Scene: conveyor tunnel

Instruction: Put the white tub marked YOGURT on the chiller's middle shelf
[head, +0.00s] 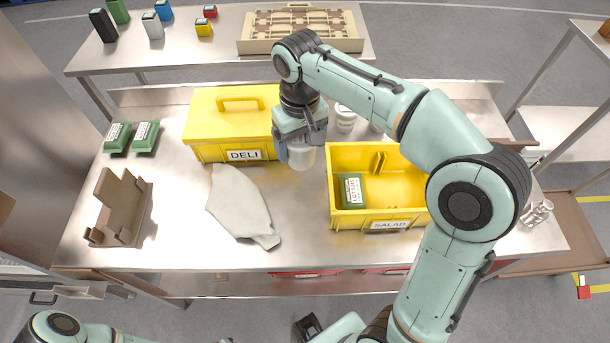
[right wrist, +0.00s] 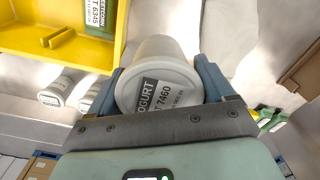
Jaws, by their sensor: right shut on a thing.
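The white tub marked YOGURT (right wrist: 158,90) is between the two fingers of my right gripper (right wrist: 170,88), its labelled lid facing the wrist camera. In the head view the tub (head: 302,157) shows below my right gripper (head: 300,140), between the yellow DELI box and the yellow SALAD crate. My right gripper is shut on it. I cannot tell whether the tub's base touches the counter. My left gripper is not in view; only part of my left arm shows at the bottom left. I cannot make out the chiller's middle shelf.
The lidded DELI box (head: 205,148) stands left of the tub; the open SALAD crate (head: 345,222), holding a green pack (head: 351,190), stands right. A grey cloth (head: 238,205) and a brown holder (head: 120,208) lie at front left. More white tubs (head: 345,118) stand behind.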

